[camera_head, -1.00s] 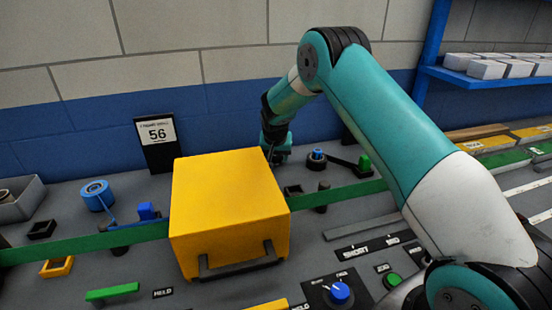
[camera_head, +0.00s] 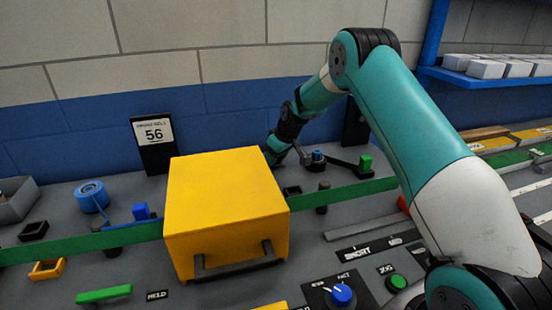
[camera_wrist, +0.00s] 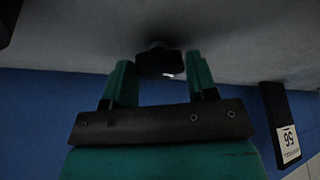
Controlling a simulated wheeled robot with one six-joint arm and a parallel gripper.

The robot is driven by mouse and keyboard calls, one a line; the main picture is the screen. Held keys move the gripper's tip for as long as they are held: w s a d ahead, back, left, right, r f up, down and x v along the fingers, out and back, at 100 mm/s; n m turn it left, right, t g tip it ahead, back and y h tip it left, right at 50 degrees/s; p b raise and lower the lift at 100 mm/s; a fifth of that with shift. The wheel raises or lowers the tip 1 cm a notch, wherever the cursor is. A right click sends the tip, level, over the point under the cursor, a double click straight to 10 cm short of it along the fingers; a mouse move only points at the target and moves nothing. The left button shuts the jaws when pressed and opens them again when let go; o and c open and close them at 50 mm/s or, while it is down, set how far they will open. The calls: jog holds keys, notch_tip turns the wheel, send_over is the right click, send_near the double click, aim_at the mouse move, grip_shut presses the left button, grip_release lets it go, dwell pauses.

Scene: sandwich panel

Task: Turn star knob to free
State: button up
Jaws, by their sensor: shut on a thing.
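A dark star knob (camera_wrist: 160,62) shows at the top middle of the wrist view, on a grey surface. The two teal fingers of my gripper (camera_wrist: 161,76) stand on either side of it and are shut on it. The knob's lobes and any pointer or marking are too dark to read. In the head view the end of my arm reaches down behind the yellow box (camera_head: 225,205). The box hides the fingertips and the knob there.
A black sign reading 56 (camera_head: 154,146) stands behind the box, left of my wrist. A green strip (camera_head: 80,243) runs across the panel. A blue knob (camera_head: 342,294) and a green button (camera_head: 397,282) sit in front. A blue shelf (camera_head: 480,78) is at right.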

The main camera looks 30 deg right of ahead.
jog(key=shift+n+g+y, duration=0.3)
jog(key=shift+n, duration=0.8)
jog(key=o, duration=0.9)
jog(key=shift+d+r, duration=0.1)
jog(key=b+v, duration=0.1)
jog(key=v, duration=1.6)
jog(key=shift+s+d+b, duration=0.1)
jog(key=shift+s+b, duration=0.05)
jog(key=shift+b, duration=0.15)
